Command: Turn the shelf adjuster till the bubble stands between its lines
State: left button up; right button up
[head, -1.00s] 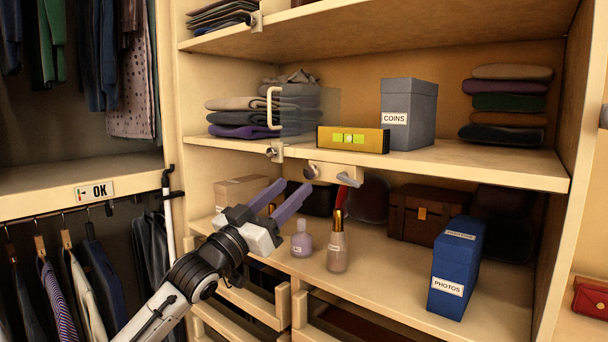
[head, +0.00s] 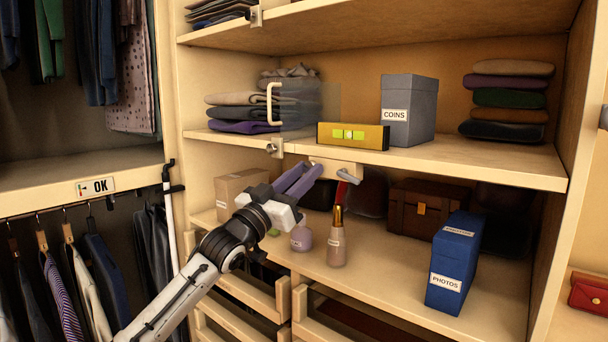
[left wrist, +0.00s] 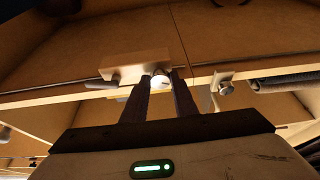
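The yellow spirit level (head: 381,137) lies on the middle shelf, in front of the grey COINS box. Its green vial (head: 348,134) faces me, but the bubble is too small to place against the lines. The adjuster is a round metal knob (left wrist: 160,81) on a pale block (head: 337,171) under the shelf's front edge. My left gripper (head: 314,170) reaches up to it from below. In the left wrist view its fingers (left wrist: 161,78) stand on both sides of the knob, closed on it. The knob is mostly hidden in the head view. My right gripper is not in view.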

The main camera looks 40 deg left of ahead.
pick_arm(q)
jog(key=shift+a+r+m+h+p, duration=0.1)
jog(key=shift+m+h+p, duration=0.25)
jog(key=shift+m, duration=0.25)
jog(key=shift+m+h, duration=0.45)
jog(key=shift+m, duration=0.15)
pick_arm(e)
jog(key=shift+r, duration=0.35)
pick_arm(q)
jog(key=o, duration=1.1)
jog(key=shift+f, duration=0.2)
jog(key=shift+r+b+v, duration=0.1)
jog(key=shift+b+v, duration=0.6)
jog(key=shift+v, duration=1.85)
jog(key=shift+r+b+v, duration=0.15)
jog(key=shift+b+v, duration=0.5)
jog(key=shift+v, duration=1.95)
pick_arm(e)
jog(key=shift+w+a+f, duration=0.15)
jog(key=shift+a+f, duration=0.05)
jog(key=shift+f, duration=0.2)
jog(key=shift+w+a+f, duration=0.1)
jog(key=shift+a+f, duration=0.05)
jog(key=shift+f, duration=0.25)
